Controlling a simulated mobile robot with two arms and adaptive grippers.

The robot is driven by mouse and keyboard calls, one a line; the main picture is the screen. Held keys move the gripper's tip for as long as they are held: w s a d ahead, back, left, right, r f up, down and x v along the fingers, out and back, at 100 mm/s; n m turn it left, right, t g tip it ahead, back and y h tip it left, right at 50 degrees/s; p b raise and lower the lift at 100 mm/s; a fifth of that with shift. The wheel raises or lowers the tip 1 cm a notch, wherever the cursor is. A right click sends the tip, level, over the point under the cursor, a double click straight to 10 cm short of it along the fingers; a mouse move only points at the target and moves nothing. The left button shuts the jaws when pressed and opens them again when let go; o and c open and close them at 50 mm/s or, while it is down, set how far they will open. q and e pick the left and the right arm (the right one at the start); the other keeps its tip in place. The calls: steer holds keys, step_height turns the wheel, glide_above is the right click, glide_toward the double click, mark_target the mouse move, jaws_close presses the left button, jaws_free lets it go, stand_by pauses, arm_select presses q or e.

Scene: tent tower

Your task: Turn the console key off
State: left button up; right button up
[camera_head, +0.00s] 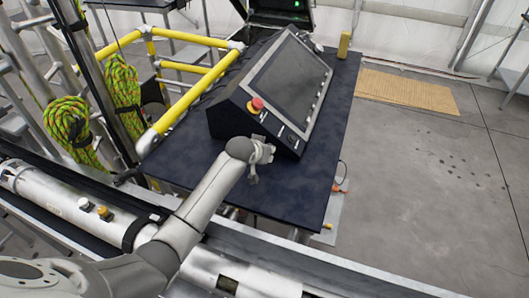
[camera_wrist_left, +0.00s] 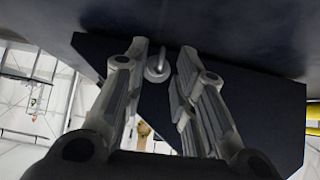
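The console (camera_head: 285,85) is a dark sloped box with a large screen and stands on a dark table. A red button on a yellow base (camera_head: 256,105) sits at its near left corner. My left gripper (camera_head: 264,153) is at the console's near lower side, just below the red button. In the left wrist view my left gripper (camera_wrist_left: 164,52) is open, its two fingers apart. A small metal key with a round head (camera_wrist_left: 157,71) shows between the fingertips, against the dark console panel (camera_wrist_left: 255,105). I cannot tell whether a finger touches it. In the head view the key is not clear. My right gripper is not in view.
The dark table (camera_head: 315,190) is clear in front of the console. A yellow rail (camera_head: 185,105) runs along its left side, with green ropes (camera_head: 68,125) hanging farther left. A small yellow object (camera_head: 344,44) stands at the back right. Open floor (camera_head: 430,150) lies right.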

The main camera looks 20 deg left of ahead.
arm_select(q)
steer(key=v, duration=1.2)
stand_by(0.6)
